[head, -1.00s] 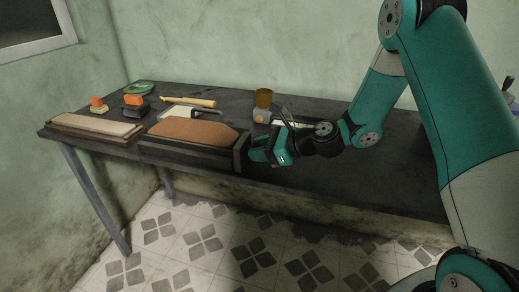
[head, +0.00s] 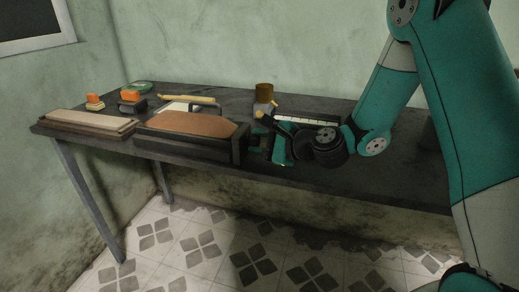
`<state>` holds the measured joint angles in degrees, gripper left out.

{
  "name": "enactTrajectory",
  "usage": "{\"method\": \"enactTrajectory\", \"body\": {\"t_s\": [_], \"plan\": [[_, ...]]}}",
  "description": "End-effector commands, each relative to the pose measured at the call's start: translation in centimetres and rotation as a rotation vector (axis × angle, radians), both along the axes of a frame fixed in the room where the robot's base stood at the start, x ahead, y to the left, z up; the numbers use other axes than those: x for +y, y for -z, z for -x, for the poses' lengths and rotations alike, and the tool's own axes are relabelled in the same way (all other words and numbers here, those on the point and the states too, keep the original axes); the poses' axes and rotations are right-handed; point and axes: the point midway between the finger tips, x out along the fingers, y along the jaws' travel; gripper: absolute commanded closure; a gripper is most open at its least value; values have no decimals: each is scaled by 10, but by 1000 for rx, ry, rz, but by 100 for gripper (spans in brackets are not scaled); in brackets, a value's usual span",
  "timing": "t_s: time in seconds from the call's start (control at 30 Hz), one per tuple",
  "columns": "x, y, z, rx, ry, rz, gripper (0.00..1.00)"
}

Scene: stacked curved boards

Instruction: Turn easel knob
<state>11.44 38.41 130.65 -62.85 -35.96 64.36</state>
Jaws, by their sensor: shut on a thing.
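A long dark easel-like frame (head: 190,150) lies along the front edge of the table, with a curved brown board (head: 190,124) on top. My gripper (head: 256,146) is at the right end of this frame, its fingers pointing left at the end face. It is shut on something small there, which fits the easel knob. The knob itself is hidden by the fingers and too small to make out.
The dark table (head: 385,183) also bears flat stacked boards (head: 85,122) at the left, orange-topped tools (head: 131,96), a green dish (head: 138,86), a yellow-handled tool (head: 188,99) and a brown-topped jar (head: 264,92) behind my gripper. A white ruled strip (head: 305,121) lies behind my wrist.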

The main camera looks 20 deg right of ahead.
Motion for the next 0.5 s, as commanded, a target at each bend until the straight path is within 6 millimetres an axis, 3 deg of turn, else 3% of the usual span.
{"method": "enactTrajectory", "body": {"t_s": [0.5], "plan": [[1, 0, 1, -54, -2, 40, 90]]}}
